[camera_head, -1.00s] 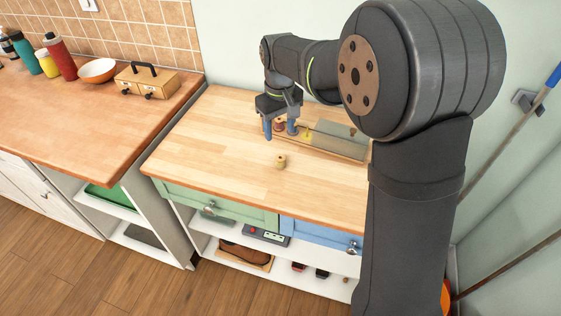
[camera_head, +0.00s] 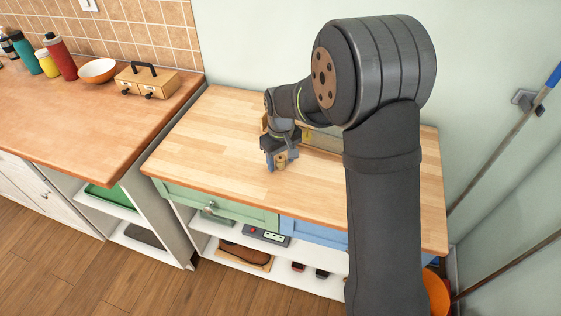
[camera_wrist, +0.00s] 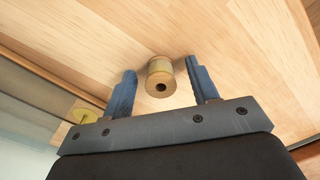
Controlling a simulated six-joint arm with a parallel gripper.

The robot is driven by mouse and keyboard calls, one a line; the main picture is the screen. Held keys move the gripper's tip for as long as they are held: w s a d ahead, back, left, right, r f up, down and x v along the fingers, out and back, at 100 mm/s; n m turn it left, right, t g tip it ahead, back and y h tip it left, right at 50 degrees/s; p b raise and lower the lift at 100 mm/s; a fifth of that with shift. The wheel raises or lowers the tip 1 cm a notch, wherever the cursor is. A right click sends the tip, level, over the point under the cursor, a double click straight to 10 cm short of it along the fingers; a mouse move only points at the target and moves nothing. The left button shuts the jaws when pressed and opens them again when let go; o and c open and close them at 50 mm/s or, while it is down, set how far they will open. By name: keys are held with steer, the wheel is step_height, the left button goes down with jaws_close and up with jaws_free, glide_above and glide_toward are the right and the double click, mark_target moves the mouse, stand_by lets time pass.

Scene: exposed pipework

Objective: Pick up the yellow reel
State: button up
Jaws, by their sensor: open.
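The yellow reel (camera_wrist: 160,76) stands on the wooden counter and shows between my two blue fingers in the wrist view, its round end with a dark hole facing the camera. My gripper (camera_wrist: 163,82) is open, with one finger on each side of the reel and a gap visible on both sides. In the head view my gripper (camera_head: 276,165) is low over the counter, and the reel (camera_head: 281,160) is partly hidden by the fingers.
A long grey-topped wooden box (camera_head: 320,140) lies behind my gripper, partly hidden by my arm. The wooden counter (camera_head: 215,140) left of my gripper is clear.

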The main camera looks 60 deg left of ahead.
mark_target(284, 158)
steer(key=shift+c, duration=0.2)
steer(key=c, duration=1)
steer(key=shift+r, duration=0.5)
steer(key=r, duration=0.3)
steer(key=shift+w+d+r, duration=0.3)
steer(key=shift+w+r, duration=0.05)
steer(key=shift+r, duration=0.05)
steer(key=w+d+r, duration=0.6)
steer(key=w+d, duration=0.1)
steer(key=w, duration=0.1)
steer(key=w+a, duration=0.1)
steer(key=a, duration=0.3)
steer(key=w+a+r, duration=0.1)
steer(key=w+a, duration=0.1)
steer(key=a, duration=0.3)
steer(key=w+a+r, duration=0.1)
steer(key=a, duration=0.4)
steer(key=shift+w+a, duration=0.1)
steer(key=shift+w, duration=0.15)
